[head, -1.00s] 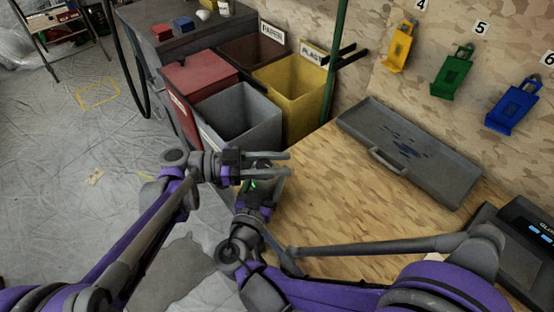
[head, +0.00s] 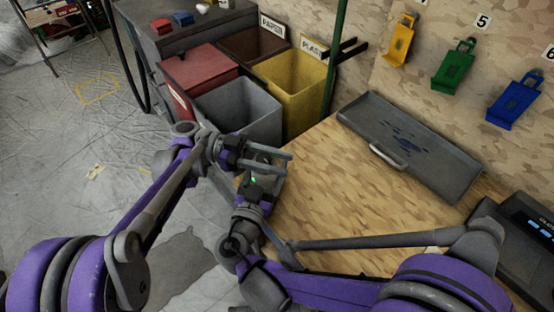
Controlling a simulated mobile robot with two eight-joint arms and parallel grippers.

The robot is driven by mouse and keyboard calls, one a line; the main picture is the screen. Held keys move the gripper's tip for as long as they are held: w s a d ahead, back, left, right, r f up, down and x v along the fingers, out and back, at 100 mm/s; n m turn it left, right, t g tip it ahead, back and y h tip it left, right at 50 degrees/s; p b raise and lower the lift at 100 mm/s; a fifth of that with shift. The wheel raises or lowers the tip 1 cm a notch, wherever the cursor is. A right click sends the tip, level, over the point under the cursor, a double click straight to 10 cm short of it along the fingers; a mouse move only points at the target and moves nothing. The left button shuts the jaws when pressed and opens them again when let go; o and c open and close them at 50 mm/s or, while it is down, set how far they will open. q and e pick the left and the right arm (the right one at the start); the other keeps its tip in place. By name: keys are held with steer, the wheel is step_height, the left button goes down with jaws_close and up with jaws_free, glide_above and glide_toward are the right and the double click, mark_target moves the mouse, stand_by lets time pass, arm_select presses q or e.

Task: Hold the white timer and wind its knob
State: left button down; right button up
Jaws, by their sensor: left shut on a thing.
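My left gripper (head: 286,163) reaches in from the left over the near left edge of the wooden worktop, its two long grey fingers pointing right. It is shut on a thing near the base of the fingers. Only a small pale patch of it, apparently the white timer (head: 264,158), shows there; its knob cannot be made out. My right gripper (head: 264,180) comes up from below, close against the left gripper, with a small green light on it. Its fingertips are mostly hidden, so I cannot tell whether it is open or touches the timer.
A grey tray (head: 452,172) with a handle lies at the back of the wooden worktop (head: 345,215). A black device (head: 520,245) stands at the right. Grey (head: 238,108), red (head: 197,68) and yellow (head: 290,82) bins stand beyond. The worktop's middle is clear.

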arm_select(q)
steer(key=shift+c, duration=2.2)
jaws_free()
step_height(320, 180, up, 10)
